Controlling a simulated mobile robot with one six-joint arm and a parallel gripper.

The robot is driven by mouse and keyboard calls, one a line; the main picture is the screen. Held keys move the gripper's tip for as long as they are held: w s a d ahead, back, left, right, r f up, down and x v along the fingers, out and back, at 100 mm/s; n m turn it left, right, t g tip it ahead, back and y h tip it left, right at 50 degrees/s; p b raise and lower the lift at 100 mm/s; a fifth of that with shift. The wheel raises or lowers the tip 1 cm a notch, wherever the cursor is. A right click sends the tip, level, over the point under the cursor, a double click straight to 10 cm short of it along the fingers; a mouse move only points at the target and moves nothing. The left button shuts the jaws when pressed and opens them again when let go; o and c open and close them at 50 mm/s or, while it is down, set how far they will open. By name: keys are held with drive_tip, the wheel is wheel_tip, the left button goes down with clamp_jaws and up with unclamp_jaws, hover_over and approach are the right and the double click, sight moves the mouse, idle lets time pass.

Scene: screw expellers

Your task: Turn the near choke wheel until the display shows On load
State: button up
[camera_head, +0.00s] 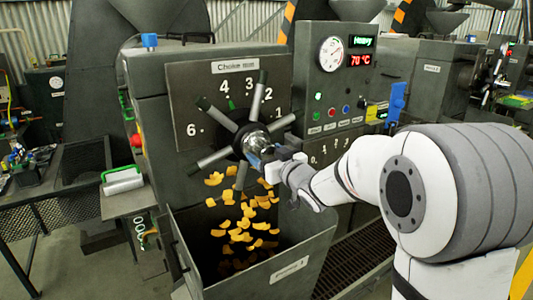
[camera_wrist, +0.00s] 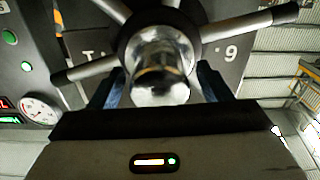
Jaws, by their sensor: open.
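The near choke wheel (camera_head: 245,138) has a dark hub and several grey spokes with dark tips. It sits on a plate marked "Choke" with numbers around it. My gripper (camera_head: 266,156) is at the front of the wheel. In the wrist view, the shiny metal hub (camera_wrist: 163,62) lies between the two blue fingers of my open gripper (camera_wrist: 158,85). I cannot tell whether the fingers touch it.
A red temperature readout (camera_head: 361,60) shows 70 °C, beside a round gauge (camera_head: 331,54). Yellow-orange pieces (camera_head: 240,235) hang or fall above and in a grey bin (camera_head: 295,267) below the wheel. Another expeller (camera_head: 433,70) stands at right.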

drive_tip(key=c, duration=1.4)
